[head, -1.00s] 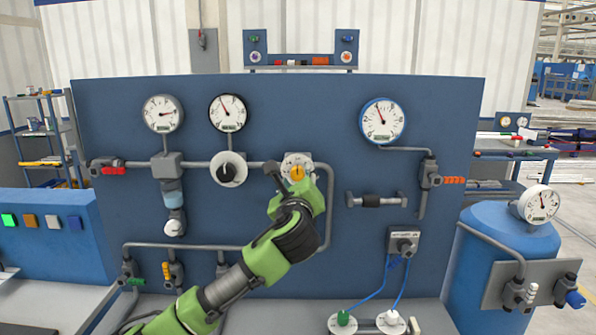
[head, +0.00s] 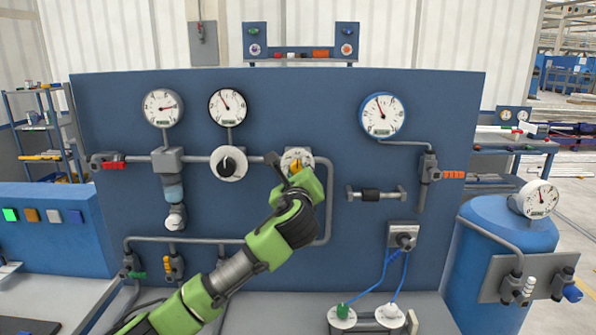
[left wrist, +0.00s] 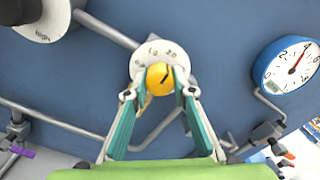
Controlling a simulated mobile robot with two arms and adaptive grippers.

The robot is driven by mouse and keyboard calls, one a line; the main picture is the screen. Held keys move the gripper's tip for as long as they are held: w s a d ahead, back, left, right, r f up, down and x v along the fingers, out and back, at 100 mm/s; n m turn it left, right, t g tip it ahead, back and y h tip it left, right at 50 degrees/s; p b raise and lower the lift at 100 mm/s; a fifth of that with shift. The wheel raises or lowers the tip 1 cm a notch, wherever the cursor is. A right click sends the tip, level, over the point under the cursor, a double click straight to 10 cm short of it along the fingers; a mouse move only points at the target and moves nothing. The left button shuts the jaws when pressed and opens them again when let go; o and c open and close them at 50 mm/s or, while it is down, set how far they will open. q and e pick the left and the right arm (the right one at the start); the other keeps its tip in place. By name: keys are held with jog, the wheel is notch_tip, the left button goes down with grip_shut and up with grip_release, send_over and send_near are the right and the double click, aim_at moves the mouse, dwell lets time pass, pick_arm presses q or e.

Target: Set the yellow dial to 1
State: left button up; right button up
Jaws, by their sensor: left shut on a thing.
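The yellow dial (head: 296,165) sits on a round white scale plate (head: 305,154) on the blue panel. In the left wrist view the dial (left wrist: 159,80) is a yellow knob with a dark mark slanting to the upper right. The scale plate (left wrist: 153,52) shows above it, with small figures I cannot read surely. My left gripper (head: 297,170) is at the dial, and its green wrist hides the lower part. In the left wrist view both fingers of this gripper (left wrist: 161,84) are shut on the knob, one on each side. My right gripper is out of view.
A black-knobbed white dial (head: 229,163) is left of the yellow dial. Grey pipe (head: 328,205) bends down on the right. A short pipe piece (head: 371,194) is mounted farther right. Gauges (head: 381,115) sit above. A blue tank (head: 480,240) stands at far right.

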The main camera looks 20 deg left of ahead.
pick_arm(q)
jog(key=shift+n, duration=0.3)
jog(key=n, duration=0.4)
jog(key=shift+f+n+b, duration=0.1)
jog(key=shift+n+b, duration=0.2)
jog(key=n, duration=0.4)
jog(key=shift+b, duration=0.3)
jog(key=shift+n, duration=0.3)
jog(key=o, duration=1.1)
